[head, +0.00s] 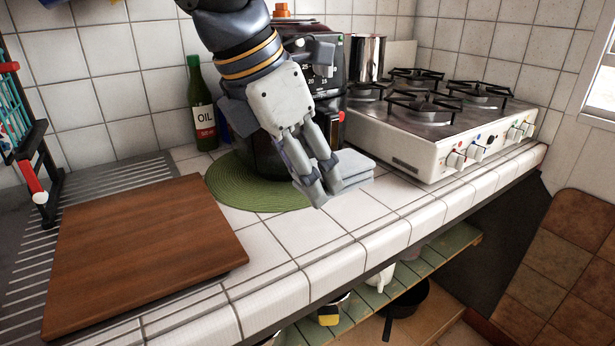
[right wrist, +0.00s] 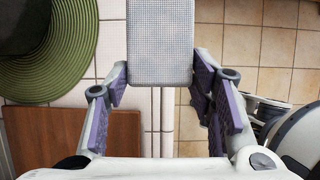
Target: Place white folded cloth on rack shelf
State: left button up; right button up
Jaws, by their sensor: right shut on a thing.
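The white folded cloth (head: 352,170) is a pale grey-blue, layered block at the right side of the dark cooker, partly hidden by my right gripper. My right gripper (head: 322,194) reaches down over the counter and is shut on the cloth. In the right wrist view the cloth (right wrist: 160,42) lies between the purple finger pads (right wrist: 162,95). I cannot tell whether it touches the counter. The rack shelf shows below the counter front as green slats (head: 455,249). My left gripper is not in view.
A brown board (head: 140,250) lies at the left of the tiled counter. A green round mat (head: 240,188) is under the dark cooker (head: 262,155). An oil bottle (head: 202,105) and a stove (head: 430,125) stand behind. A black pan (head: 408,308) and a yellow-black item (head: 330,313) are below.

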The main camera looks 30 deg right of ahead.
jog(key=w+d+f, duration=0.2)
jog(key=w+f, duration=0.1)
jog(key=w+d+f, duration=0.5)
jog(key=w+f, duration=0.1)
jog(key=shift+d+f+b, duration=0.25)
jog(key=shift+f+b, duration=0.1)
jog(key=shift+b, duration=0.05)
notch_tip(320, 180, down, 2)
jog(key=shift+f, duration=0.2)
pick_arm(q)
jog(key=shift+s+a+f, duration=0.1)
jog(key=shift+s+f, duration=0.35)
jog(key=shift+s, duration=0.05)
pick_arm(e)
jog(key=o, duration=1.2)
jog(key=shift+f, duration=0.1)
